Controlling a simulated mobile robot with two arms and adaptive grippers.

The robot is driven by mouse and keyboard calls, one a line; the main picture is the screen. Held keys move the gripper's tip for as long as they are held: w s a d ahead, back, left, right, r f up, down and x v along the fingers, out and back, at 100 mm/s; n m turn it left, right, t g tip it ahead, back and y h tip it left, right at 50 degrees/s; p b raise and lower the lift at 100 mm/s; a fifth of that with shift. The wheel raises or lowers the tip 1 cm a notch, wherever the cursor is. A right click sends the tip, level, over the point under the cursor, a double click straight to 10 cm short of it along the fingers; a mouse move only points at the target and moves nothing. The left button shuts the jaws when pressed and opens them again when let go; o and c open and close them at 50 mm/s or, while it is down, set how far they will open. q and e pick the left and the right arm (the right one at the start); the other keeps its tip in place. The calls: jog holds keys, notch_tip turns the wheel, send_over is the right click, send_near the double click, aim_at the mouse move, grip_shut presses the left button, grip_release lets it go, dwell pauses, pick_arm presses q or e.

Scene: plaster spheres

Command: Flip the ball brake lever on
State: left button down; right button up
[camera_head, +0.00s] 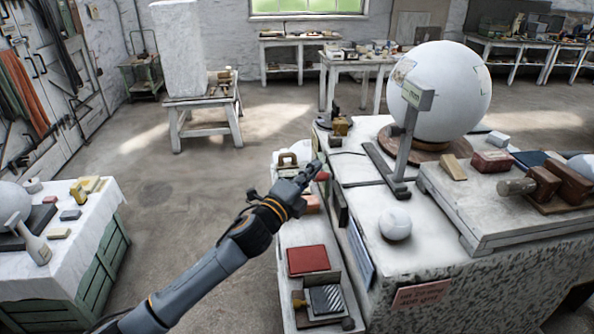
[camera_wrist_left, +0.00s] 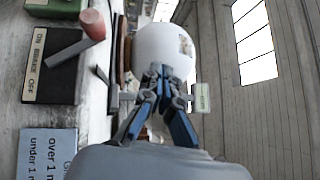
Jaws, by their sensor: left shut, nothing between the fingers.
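The brake panel (camera_wrist_left: 50,68) is a dark plate lettered ON, BRAKE and OFF at the left of the left wrist view. Its grey lever (camera_wrist_left: 63,53) slants up and right to a pinkish-red knob (camera_wrist_left: 93,25), towards the ON end. In the head view the knob (camera_head: 322,176) shows beside the bench's left side, close to my left fingertips. My left gripper (camera_head: 318,168) is shut and empty; its fingers also show in the left wrist view (camera_wrist_left: 163,72), to the right of the lever and apart from it. The large white ball (camera_head: 445,90) rests on a brown ring. My right gripper is out of view.
A grey post with a gauge arm (camera_head: 405,130) stands beside the ball. A small white sphere (camera_head: 395,223) sits on the bench (camera_head: 370,215). A low shelf with a red book (camera_head: 308,260) lies below my left forearm. Open floor (camera_head: 180,200) is to the left.

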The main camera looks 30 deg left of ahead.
pick_arm(q)
jog(key=s+a+r, duration=0.1)
jog(key=s+r, duration=0.1)
jog(key=s, duration=0.1)
jog(key=s+a+b, duration=0.1)
jog(key=shift+s+a+r, duration=0.3)
jog(key=shift+r, duration=0.1)
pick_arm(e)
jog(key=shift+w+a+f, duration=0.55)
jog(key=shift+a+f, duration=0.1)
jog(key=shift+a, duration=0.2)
pick_arm(q)
jog(key=shift+s, duration=0.1)
